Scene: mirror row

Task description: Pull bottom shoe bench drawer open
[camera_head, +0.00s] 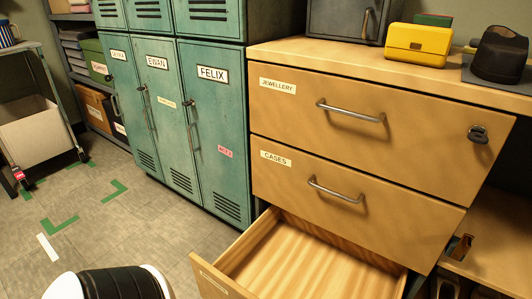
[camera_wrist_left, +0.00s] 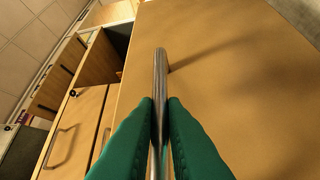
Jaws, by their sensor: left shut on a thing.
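The wooden shoe bench shows in the head view with two closed drawers, the JEWELLERY drawer (camera_head: 425,145) and the CASES drawer (camera_head: 400,213). Below them the bottom drawer (camera_head: 305,262) stands well out from the bench, and its bare inside shows empty. The label on its front is too small to read, and its handle is outside the head view. In the left wrist view my left gripper (camera_wrist_left: 160,103) has its green fingers shut on a metal bar handle (camera_wrist_left: 160,70), which stands off a wooden front (camera_wrist_left: 240,70). My right gripper is in neither view.
Teal lockers (camera_head: 215,125) stand left of the bench. A yellow box (camera_head: 418,45) and a black object (camera_head: 499,55) are on the bench top. A trolley (camera_head: 32,125) stands far left. The floor (camera_head: 130,225) before the lockers is clear, with green marks.

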